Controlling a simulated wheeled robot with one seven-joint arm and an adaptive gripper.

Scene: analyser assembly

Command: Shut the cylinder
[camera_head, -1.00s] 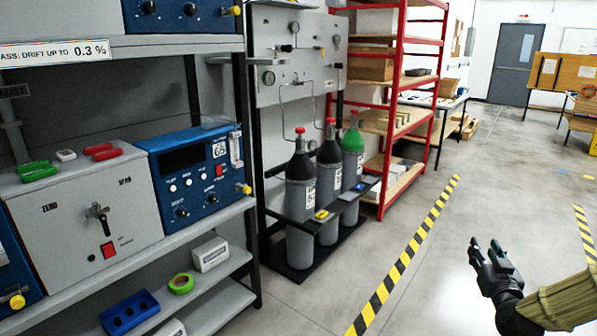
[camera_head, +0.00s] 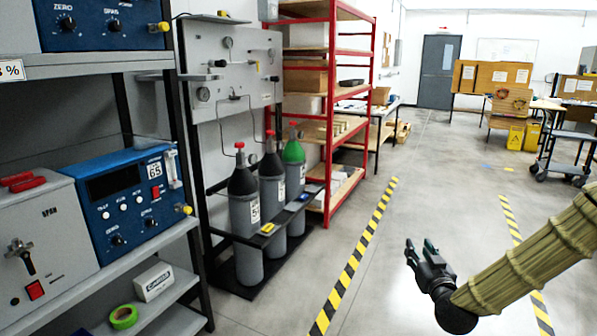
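Three grey gas cylinders stand upright side by side in a dark rack. The near cylinder (camera_head: 246,220) and the middle cylinder (camera_head: 271,190) have black shoulders. The far cylinder (camera_head: 294,180) has a green shoulder. Each has a red valve top, and thin tubing runs from the near one up to a grey gauge panel (camera_head: 230,70). The frames do not show which cylinder is meant or whether any valve is open. My gripper (camera_head: 421,250) is at the lower right, over the floor, well apart from the cylinders. Its fingers are spread and nothing is between them.
A shelf with a blue analyser (camera_head: 125,195) stands at the left. A red shelving unit (camera_head: 330,100) stands behind the cylinders. Yellow and black floor tape (camera_head: 355,260) runs between the rack and my gripper. The grey floor (camera_head: 440,190) is open there.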

